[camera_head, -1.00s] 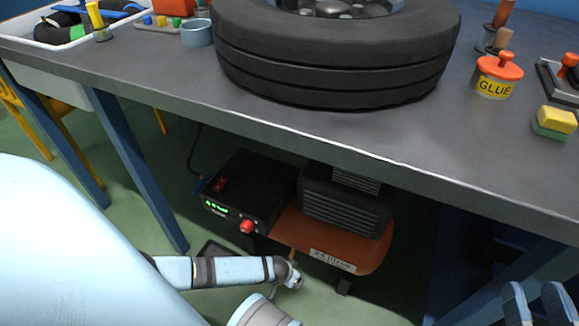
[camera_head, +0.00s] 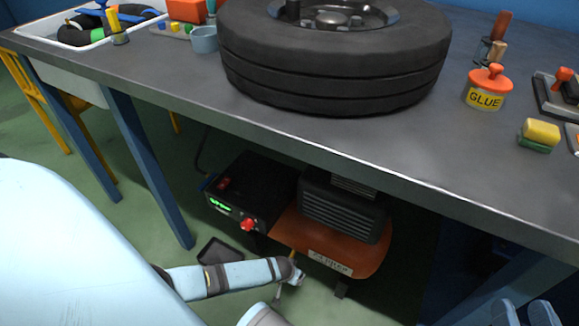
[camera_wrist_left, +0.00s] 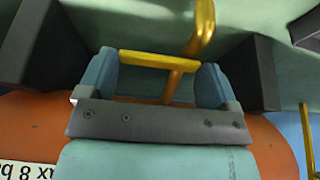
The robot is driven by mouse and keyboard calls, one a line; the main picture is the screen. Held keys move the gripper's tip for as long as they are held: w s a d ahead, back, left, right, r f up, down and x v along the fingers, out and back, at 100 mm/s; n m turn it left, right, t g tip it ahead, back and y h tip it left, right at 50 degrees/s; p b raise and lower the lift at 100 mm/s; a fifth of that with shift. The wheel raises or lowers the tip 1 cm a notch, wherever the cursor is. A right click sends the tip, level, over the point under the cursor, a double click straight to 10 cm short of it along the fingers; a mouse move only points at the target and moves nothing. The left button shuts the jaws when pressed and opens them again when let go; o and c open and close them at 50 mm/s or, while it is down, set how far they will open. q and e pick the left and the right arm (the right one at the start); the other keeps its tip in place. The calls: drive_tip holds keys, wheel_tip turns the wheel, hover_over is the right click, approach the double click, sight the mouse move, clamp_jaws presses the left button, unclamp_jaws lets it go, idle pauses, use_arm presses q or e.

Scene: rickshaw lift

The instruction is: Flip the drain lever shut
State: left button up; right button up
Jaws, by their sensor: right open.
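The drain lever is a yellow bar (camera_wrist_left: 158,60) on a bent yellow pipe (camera_wrist_left: 203,28) beside the orange tank (camera_wrist_left: 285,145), seen in the left wrist view. My left gripper (camera_wrist_left: 155,85) has its two fingers spread, with the yellow bar crossing between their tips. Whether the fingers touch the bar I cannot tell. In the head view my left gripper (camera_head: 296,273) is low under the bench, at the near end of the orange tank (camera_head: 345,255), and the lever is mostly hidden there. My right gripper (camera_head: 526,314) is open and empty at the bottom right.
The grey bench top (camera_head: 440,150) with its front edge hangs over the tank. A tyre (camera_head: 335,70) and a glue pot (camera_head: 487,88) stand on it. A black box with a red knob (camera_head: 248,224) is left of the tank. A blue bench leg (camera_head: 150,170) stands further left.

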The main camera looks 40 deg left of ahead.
use_arm(q)
drive_tip(key=shift+o, duration=1.2)
drive_tip(key=shift+r, duration=0.15)
drive_tip(key=p+v, duration=0.8)
drive_tip(key=v, duration=0.5)
drive_tip(key=shift+r, duration=0.3)
use_arm(e)
wheel_tip(320, 180, up, 6)
drive_tip(key=s+m+t, duration=0.1)
drive_tip(key=s+m, duration=0.1)
drive_tip(key=m, duration=0.1)
drive_tip(key=shift+a, duration=0.4)
use_arm(q)
drive_tip(key=shift+s, duration=0.1)
use_arm(e)
drive_tip(key=shift+s, duration=0.1)
